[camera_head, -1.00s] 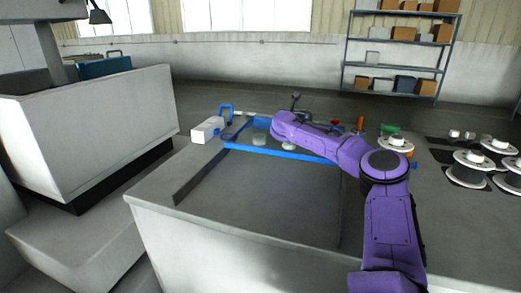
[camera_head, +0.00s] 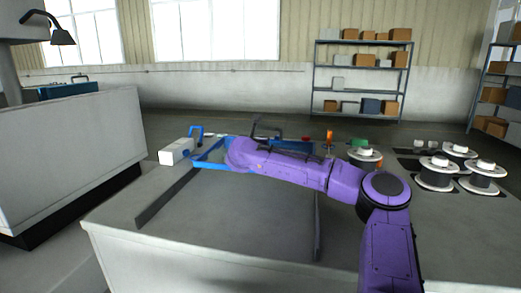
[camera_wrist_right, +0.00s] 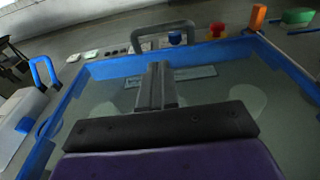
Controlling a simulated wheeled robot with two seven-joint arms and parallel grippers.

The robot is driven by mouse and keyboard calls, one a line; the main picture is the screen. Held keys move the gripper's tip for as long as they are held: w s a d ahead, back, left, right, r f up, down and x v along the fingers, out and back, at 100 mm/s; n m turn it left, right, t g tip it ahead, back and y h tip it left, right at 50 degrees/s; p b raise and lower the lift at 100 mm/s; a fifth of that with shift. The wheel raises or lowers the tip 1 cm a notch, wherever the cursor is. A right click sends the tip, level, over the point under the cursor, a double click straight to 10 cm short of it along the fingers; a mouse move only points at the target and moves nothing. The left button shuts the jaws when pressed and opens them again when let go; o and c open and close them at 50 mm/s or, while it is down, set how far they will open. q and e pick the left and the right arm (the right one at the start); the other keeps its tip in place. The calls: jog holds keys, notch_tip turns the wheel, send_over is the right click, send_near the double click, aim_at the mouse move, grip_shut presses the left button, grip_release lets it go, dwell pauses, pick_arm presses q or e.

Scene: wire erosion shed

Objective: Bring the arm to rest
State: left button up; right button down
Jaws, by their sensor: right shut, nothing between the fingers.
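My right arm (camera_head: 330,178) is purple and reaches in from the lower right of the head view, out over the blue-rimmed tray on the bench. Its gripper shows in the wrist view (camera_wrist_right: 156,85), with both dark fingers together and nothing between them. The fingers point across the tray (camera_wrist_right: 95,72), which has a flat grey plate (camera_wrist_right: 190,73) inside. In the head view the arm hides much of the tray, and the fingers cannot be made out clearly. My left gripper is in neither current view.
The grey bench (camera_head: 215,215) is clear in front. A white box (camera_head: 176,152) and a blue handle (camera_head: 196,133) stand left of the tray. White-flanged spools (camera_head: 436,172) stand on the right. An orange upright piece (camera_head: 329,137) and a green piece (camera_head: 358,143) are behind the arm.

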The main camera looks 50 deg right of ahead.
jog(key=shift+v, duration=1.2)
jog(key=shift+s, duration=0.1)
